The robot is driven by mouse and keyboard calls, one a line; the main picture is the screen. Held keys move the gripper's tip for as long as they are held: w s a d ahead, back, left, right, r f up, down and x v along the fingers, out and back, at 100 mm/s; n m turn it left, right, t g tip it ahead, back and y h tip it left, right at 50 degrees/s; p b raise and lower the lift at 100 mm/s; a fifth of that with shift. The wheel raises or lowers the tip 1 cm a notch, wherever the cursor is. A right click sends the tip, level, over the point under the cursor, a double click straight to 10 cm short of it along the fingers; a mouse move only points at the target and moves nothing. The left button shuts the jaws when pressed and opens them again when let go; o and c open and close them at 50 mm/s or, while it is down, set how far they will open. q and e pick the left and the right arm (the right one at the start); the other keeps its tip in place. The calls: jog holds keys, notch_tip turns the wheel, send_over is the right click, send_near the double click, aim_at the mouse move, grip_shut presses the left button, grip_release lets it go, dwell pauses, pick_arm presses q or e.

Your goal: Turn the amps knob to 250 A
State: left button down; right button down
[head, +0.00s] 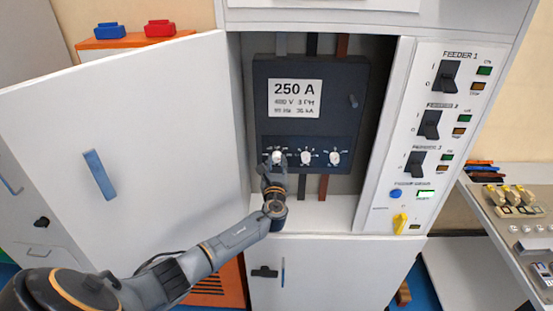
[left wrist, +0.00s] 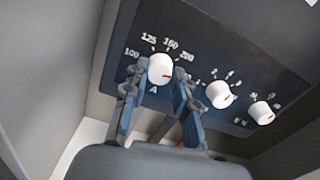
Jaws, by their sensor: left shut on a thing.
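The amps knob is the leftmost of three white knobs on the dark breaker panel (head: 310,129) in the open cabinet. In the left wrist view, this amps knob (left wrist: 160,67) has an "A" below it and 100, 125, 160 and 200 around it. Its red mark points right, below the 200 label, toward the right finger, which hides the scale there. My left gripper (head: 273,166) is at the knob; in the left wrist view its fingers (left wrist: 159,83) stand on both sides of it, shut on it. My right gripper is not in view.
Two more white knobs (head: 306,158) (head: 335,158) sit to the right. A plate (head: 295,98) reads 250 A. The open white door (head: 130,130) stands left of the cabinet. The feeder switch panel (head: 430,150) is at the right. A sill lies below the breaker.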

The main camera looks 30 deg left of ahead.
pick_arm(q)
jog(key=shift+f+m+p, duration=0.15)
jog(key=shift+m+p, duration=0.8)
jog(key=shift+m, duration=0.95)
jog(key=c, duration=1.1)
grip_release()
jog(key=shift+o, duration=0.2)
jog(key=v, duration=1.2)
jog(key=shift+s, duration=0.1)
